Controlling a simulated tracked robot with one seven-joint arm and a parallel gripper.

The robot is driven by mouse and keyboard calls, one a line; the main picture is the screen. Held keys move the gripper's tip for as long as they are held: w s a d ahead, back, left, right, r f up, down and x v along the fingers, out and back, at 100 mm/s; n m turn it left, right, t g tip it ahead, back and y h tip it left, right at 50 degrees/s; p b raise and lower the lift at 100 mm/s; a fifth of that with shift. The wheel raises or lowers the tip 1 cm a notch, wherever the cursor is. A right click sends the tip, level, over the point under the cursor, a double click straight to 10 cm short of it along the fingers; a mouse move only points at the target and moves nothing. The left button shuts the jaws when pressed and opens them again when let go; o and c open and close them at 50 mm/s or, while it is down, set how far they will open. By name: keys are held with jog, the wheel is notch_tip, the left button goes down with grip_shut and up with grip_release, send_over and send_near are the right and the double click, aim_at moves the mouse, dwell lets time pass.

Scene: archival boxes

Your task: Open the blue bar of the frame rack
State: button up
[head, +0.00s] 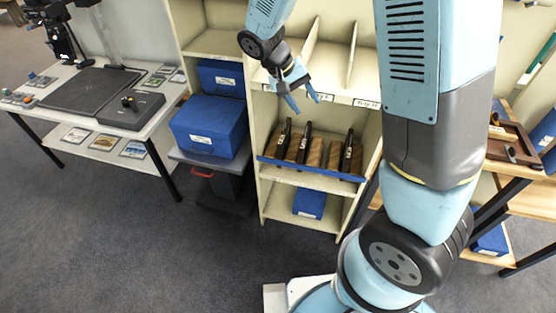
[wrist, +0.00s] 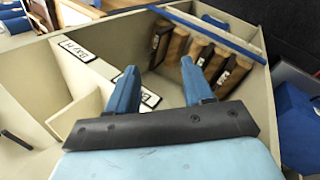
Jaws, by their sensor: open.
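The blue bar (head: 312,170) runs across the front of one shelf of the cream rack (head: 263,200). Several dark-topped wooden frames (head: 303,143) stand upright behind it. In the wrist view the bar (wrist: 210,34) crosses the top right, with the frames (wrist: 198,55) beside it. My gripper (head: 306,104) is open and empty, in front of the upper part of the rack, above the bar and apart from it. Its two blue fingers also show in the wrist view (wrist: 160,72). My arm covers what lies right of the rack in the head view.
Another blue box (head: 309,203) is on the shelf below the bar. A white table (head: 103,142) stands far left, a wooden table (head: 520,172) at right. The carpet (head: 110,240) in front is clear.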

jog(key=w+a+f+n+t+h, duration=0.1)
jog(key=a+f+h, duration=0.25)
jog(key=f, duration=0.45)
jog(key=a+f+n+t+h, duration=0.1)
jog(key=a+f+t+h, duration=0.1)
jog(key=a+f, duration=0.45)
jog(key=n+t, duration=0.6)
jog(key=t, duration=0.5)
send_near(277, 163)
jog(key=shift+h, duration=0.25)
jog(key=x, duration=1.2)
jog(key=shift+w+d+f, duration=0.25)
jog(key=shift+w, duration=0.1)
grip_shut()
